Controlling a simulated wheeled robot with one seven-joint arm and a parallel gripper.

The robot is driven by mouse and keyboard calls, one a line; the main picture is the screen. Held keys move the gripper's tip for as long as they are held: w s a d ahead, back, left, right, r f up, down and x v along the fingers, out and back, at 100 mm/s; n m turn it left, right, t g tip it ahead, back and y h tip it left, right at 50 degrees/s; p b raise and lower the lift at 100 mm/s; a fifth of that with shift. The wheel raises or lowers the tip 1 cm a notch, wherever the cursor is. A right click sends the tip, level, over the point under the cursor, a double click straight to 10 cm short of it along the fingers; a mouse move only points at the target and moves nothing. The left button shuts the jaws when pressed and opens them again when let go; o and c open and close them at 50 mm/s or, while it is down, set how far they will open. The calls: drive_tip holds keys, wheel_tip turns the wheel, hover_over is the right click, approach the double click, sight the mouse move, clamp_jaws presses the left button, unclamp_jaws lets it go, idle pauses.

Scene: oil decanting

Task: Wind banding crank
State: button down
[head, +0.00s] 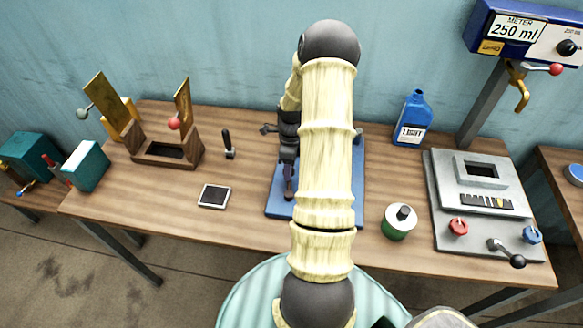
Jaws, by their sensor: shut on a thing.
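A blue base (357,190) stands in the middle of the table, with its centre hidden behind my arm. My gripper (288,172) is over the left part of this base, seen from behind and partly covered by my arm. It is shut on a small dark handle (289,188) there; the contact itself is hard to make out. Whether this handle belongs to the banding crank I cannot tell. Another crank with a black knob (516,261) sits at the front right of the grey panel (443,205), apart from my gripper.
A green-and-white round pot (397,223) stands right of the base, and a blue bottle (412,120) behind it. A wooden frame (168,150), a black lever (228,145) and a small dark-screened tablet (214,196) lie to the left. A meter (520,30) overhangs at upper right.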

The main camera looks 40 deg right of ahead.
drive_tip(key=a+n, duration=0.1)
drive_tip(key=w+n, duration=0.1)
drive_tip(key=n, duration=0.1)
drive_tip(key=a+n+h, duration=0.1)
drive_tip(key=n, duration=0.1)
drive_tip(key=shift+w+a+g+b, duration=0.3)
drive_tip(key=shift+w+a+b, duration=0.05)
drive_tip(key=a+n, duration=0.1)
drive_tip(key=n, duration=0.1)
drive_tip(key=a+n, duration=0.1)
drive_tip(key=shift+w+a+r+n+h, duration=0.1)
drive_tip(key=shift+n+h, duration=0.2)
drive_tip(key=shift+n, duration=0.1)
drive_tip(key=n, duration=0.1)
drive_tip(key=a+n+b, duration=0.1)
drive_tip(key=n, duration=0.1)
drive_tip(key=a+n, duration=0.1)
drive_tip(key=shift+s+a+n+h, duration=0.25)
drive_tip(key=shift+s+n+h, duration=0.05)
drive_tip(key=shift+h, duration=0.1)
drive_tip(key=shift+s+a+n+h+b, duration=0.3)
drive_tip(key=shift+a+n, duration=0.2)
drive_tip(key=shift+n, duration=0.45)
drive_tip(key=shift+s+a+n+h+b, duration=0.15)
drive_tip(key=shift+s+a+n, duration=0.25)
drive_tip(key=shift+n, duration=0.55)
drive_tip(key=c, duration=0.9)
unclamp_jaws()
drive_tip(key=shift+c, duration=0.2)
